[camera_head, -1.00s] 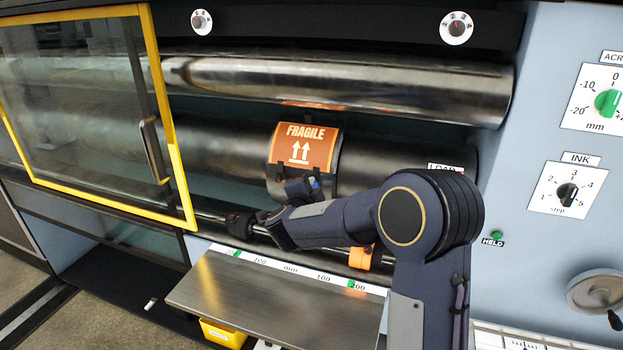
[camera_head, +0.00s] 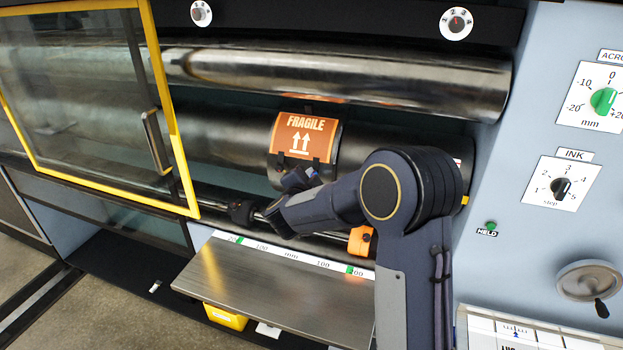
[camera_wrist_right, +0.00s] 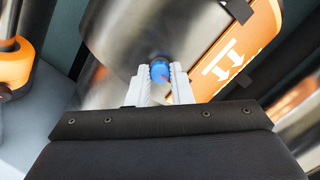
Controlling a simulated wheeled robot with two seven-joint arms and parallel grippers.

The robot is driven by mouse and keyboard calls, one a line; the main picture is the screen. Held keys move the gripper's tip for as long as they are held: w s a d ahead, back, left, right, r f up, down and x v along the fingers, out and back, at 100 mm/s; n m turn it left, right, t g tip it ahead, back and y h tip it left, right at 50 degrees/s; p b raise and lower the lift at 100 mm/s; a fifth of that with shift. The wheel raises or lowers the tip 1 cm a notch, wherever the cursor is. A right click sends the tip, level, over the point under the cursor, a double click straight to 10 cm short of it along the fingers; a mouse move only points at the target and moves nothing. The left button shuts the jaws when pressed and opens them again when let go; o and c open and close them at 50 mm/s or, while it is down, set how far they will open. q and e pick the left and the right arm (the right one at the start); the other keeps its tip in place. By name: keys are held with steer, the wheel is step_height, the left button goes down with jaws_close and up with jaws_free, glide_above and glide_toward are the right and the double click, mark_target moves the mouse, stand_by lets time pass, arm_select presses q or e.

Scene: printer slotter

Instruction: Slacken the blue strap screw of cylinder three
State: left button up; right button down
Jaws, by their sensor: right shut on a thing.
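The lower cylinder (camera_head: 225,135) carries an orange FRAGILE plate (camera_head: 304,136), which also shows in the right wrist view (camera_wrist_right: 240,48). In the right wrist view the blue strap screw (camera_wrist_right: 160,70) sits against the shiny cylinder beside the plate. My right gripper (camera_wrist_right: 160,82) is shut on the blue screw, its two pale fingers on either side of it. In the head view my right gripper (camera_head: 301,183) is at the lower edge of the plate, and my arm hides the screw. My left gripper is not in view.
A yellow-framed glass guard (camera_head: 85,110) covers the left side. A rod with an orange block (camera_head: 360,240) runs below the cylinder, above a metal shelf (camera_head: 270,290). Dials and a green HELD light (camera_head: 491,226) are on the right panel.

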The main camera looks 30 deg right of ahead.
steer(key=c, duration=1.3)
jaws_free()
steer(key=b+v, duration=0.1)
steer(key=v, duration=0.7)
steer(key=shift+b, duration=0.4)
steer(key=shift+f, duration=0.1)
